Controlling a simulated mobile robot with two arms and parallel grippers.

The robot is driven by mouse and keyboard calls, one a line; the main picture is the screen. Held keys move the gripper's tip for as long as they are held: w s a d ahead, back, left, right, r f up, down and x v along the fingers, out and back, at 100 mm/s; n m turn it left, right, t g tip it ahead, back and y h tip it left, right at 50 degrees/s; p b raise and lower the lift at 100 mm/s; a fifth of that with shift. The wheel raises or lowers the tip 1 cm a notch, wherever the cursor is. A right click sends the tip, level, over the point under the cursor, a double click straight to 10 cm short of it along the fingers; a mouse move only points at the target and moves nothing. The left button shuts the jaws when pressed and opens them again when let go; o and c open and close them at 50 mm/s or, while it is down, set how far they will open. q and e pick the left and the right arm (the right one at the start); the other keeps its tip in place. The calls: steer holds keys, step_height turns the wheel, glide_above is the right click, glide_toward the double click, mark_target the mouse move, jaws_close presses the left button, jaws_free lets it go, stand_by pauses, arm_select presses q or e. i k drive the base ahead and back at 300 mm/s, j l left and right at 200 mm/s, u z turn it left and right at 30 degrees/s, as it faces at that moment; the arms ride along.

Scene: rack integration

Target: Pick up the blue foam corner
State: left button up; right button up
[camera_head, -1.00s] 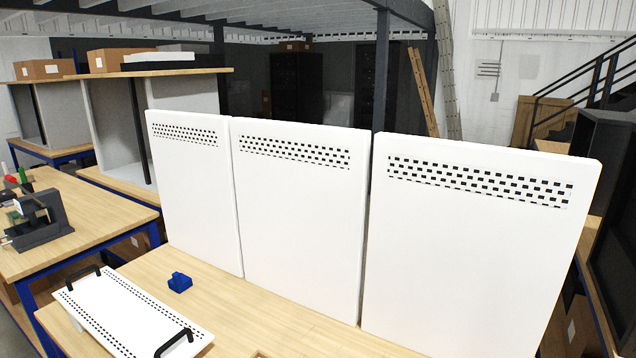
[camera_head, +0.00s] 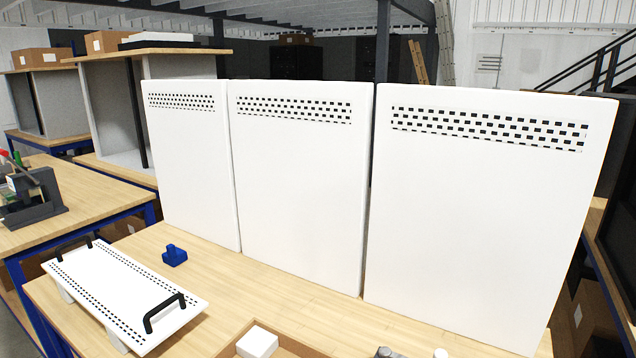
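The blue foam corner (camera_head: 174,255) is a small, dark blue, stepped block. It sits on the wooden tabletop (camera_head: 205,283), between the white perforated plate with black handles (camera_head: 125,293) and the leftmost upright white panel (camera_head: 192,170). Nothing touches it, and bare wood shows around it. Neither of my grippers is in the head view.
Two more upright white panels, a middle one (camera_head: 297,190) and a right one (camera_head: 470,220), line the table's back. A wooden tray (camera_head: 228,345) holding a white block (camera_head: 257,342) is at the bottom edge. A second bench (camera_head: 92,205) stands left.

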mark_target(174, 256)
steer(key=i+j, duration=0.1)
steer(key=j, duration=0.35)
steer(key=i+j, duration=0.1)
steer(key=j, duration=0.3)
steer(key=i+j, duration=0.1)
steer(key=j, duration=0.35)
steer(key=i+j, duration=0.1)
steer(key=j, duration=0.3)
steer(key=i+j, duration=0.1)
steer(key=j, duration=0.35)
steer(key=i+j, duration=0.1)
steer(key=j, duration=0.35)
steer(key=i+j, duration=0.15)
steer(key=j, duration=0.25)
